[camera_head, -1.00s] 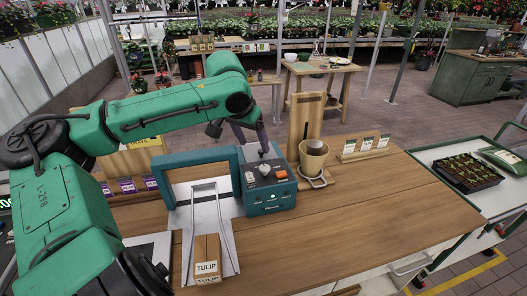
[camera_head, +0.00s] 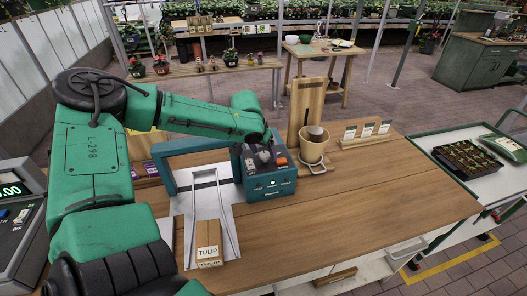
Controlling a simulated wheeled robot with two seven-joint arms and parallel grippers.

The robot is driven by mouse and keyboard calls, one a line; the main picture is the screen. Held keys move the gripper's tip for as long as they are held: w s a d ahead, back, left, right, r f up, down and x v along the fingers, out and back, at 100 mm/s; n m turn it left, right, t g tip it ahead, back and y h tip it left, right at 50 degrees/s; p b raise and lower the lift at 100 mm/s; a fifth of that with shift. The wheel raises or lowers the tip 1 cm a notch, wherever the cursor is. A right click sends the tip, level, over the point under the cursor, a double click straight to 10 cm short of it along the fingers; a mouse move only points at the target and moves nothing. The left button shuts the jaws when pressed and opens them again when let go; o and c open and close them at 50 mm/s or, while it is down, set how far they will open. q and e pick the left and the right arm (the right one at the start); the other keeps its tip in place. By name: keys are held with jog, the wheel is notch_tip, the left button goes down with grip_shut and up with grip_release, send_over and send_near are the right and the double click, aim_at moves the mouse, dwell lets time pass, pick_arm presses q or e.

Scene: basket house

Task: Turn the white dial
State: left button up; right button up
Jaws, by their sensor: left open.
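The teal control box (camera_head: 268,188) stands on the wooden table, joined to a teal frame (camera_head: 190,146) over a metal plate. The white dial (camera_head: 264,156) is on its sloped top, beside an orange-red switch (camera_head: 281,161). My left arm reaches in from the left over the frame. My left gripper (camera_head: 262,147) is at the back of the box's top, close to the dial and partly hidden by my arm. It is open; I cannot tell whether a finger touches the dial. A small green light shows on the box's front. My right gripper is not in view.
A brown TULIP packet (camera_head: 208,240) lies on the metal plate (camera_head: 224,215) in front. A beige pot (camera_head: 312,150) and wooden stand are just right of the box. A seed-packet rack (camera_head: 366,136) stands farther right. The front right tabletop (camera_head: 390,200) is clear.

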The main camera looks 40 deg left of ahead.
pick_arm(q)
jog(key=shift+f, duration=0.1)
jog(key=shift+c, duration=0.3)
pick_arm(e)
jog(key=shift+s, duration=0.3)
pick_arm(q)
grip_shut()
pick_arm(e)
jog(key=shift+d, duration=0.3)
